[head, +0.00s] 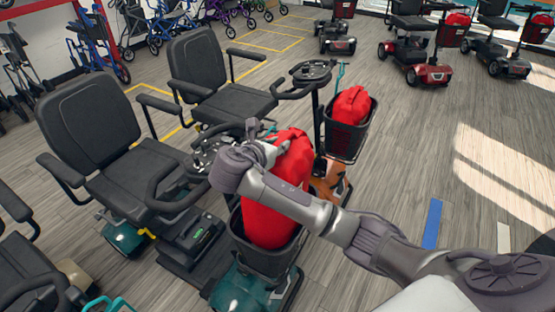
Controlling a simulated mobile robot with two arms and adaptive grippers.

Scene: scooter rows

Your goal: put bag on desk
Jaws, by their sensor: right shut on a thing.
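A red bag (268,219) stands upright in the black front basket (236,235) of the nearest teal scooter. My right arm reaches in from the lower right and crosses in front of the bag. My right gripper (275,146) is at the upper part of the bag, shut on its red fabric; my own wrist and forearm hide part of the bag and the exact contact. My left gripper is not in view. No desk shows.
A second red bag (350,105) sits in the basket (346,140) of the orange scooter behind. Scooter seats (100,118) crowd the left. More scooters (418,50) stand at the back right. Open wooden floor (410,140) lies to the right, with a blue strip (432,224) on it.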

